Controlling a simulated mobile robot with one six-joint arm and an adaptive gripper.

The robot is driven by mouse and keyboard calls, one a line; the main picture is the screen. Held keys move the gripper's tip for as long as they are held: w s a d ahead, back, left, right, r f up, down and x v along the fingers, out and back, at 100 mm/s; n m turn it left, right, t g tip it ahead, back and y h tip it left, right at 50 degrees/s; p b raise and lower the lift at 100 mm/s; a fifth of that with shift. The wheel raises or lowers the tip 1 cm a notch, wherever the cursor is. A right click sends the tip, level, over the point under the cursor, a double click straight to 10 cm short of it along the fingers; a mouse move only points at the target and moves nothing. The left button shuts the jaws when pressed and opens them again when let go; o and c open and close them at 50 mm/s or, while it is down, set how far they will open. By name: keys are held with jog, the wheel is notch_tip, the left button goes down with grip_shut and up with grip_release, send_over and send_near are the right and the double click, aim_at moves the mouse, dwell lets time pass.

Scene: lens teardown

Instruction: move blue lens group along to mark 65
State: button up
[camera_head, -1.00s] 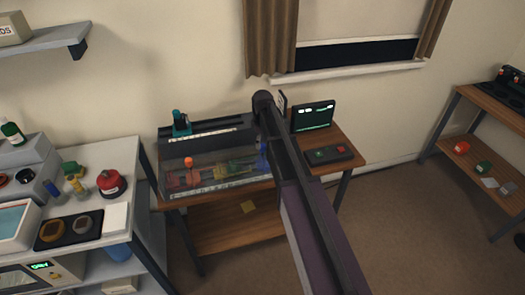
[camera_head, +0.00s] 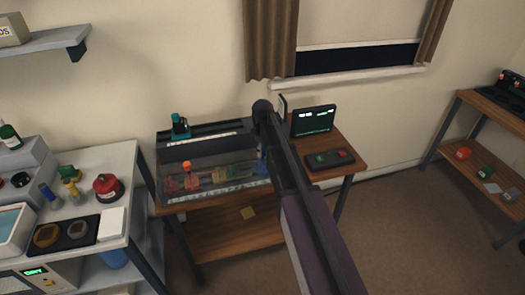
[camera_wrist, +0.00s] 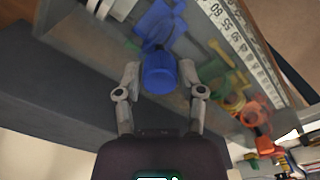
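The blue lens group (camera_wrist: 160,72) stands on the clear-fronted rail bench (camera_head: 215,192) and shows a round blue post in the wrist view. In the head view a sliver of the blue lens group (camera_head: 262,160) shows beside my arm. My gripper (camera_wrist: 160,68) has one finger on each side of the blue post. A narrow gap seems to show at each finger, so it looks open around it. The printed scale (camera_wrist: 240,35) shows 50, 55 and 60 in the wrist view. The mark at the blue group's foot cannot be read.
Green, yellow and orange groups sit along the same bench, the orange one (camera_wrist: 255,115) at the far end. A lit screen (camera_head: 313,120) and a button box (camera_head: 329,159) stand right of the bench. A white counter (camera_head: 128,165) with loose parts is at left.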

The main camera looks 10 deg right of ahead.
grip_shut()
jog(key=shift+s+a, duration=0.1)
jog(key=shift+a, duration=0.65)
jog(key=shift+d, duration=0.1)
jog(key=o, duration=0.7)
grip_release()
jog(key=shift+c, duration=0.2)
jog(key=shift+d, duration=0.1)
